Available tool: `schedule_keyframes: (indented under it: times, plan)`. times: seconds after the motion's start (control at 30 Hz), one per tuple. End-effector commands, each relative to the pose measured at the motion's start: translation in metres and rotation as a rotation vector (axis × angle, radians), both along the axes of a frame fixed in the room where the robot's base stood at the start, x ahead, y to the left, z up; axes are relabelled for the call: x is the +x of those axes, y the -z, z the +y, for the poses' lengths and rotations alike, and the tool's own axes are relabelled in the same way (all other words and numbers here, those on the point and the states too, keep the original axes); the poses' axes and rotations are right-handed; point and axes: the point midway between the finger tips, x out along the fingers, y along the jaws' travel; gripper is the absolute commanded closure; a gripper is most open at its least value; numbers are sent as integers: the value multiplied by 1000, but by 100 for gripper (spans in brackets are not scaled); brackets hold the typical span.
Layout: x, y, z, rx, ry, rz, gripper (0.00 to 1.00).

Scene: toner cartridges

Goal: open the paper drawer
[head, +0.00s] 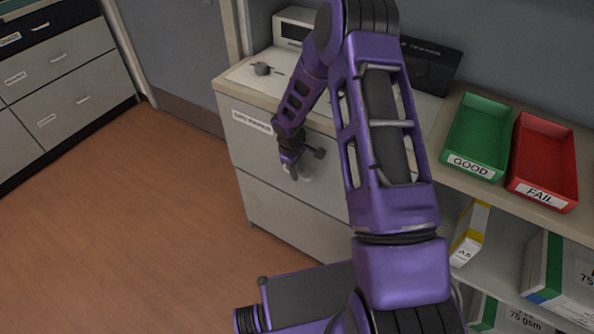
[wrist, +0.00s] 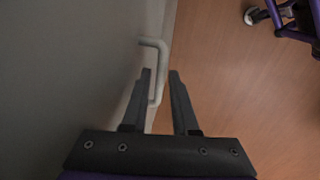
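The paper drawer (head: 250,147) is the upper front of the light grey cabinet, with a white label (head: 252,121) too small to read surely. It looks closed, flush with the front below. Its pale bar handle (wrist: 161,58) stands out from the grey front in the wrist view; in the head view it is mostly hidden by my gripper (head: 290,169). My gripper, also in the wrist view (wrist: 160,72), is open, with its two dark fingers either side of the handle bar in the picture. I cannot tell whether they touch it or reach its depth.
A green GOOD tray (head: 450,158) and a red FAIL tray (head: 575,165) sit on the shelf top at right, with paper packs (head: 470,238) below. A dark box (head: 430,65) stands on the cabinet. The brown floor (head: 130,230) before the drawer is clear.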

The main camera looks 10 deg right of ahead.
Motion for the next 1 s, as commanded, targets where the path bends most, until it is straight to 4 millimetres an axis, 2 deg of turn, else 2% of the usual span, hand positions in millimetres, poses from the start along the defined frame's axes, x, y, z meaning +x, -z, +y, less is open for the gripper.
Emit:
schedule_keyframes:
  times: [0.13,0.3,1.0]
  plan:
    - [0,0,0,0,0,0,73]
    - [0,0,0,0,0,0,100]
    - [0,-1,0,0,0,0,100]
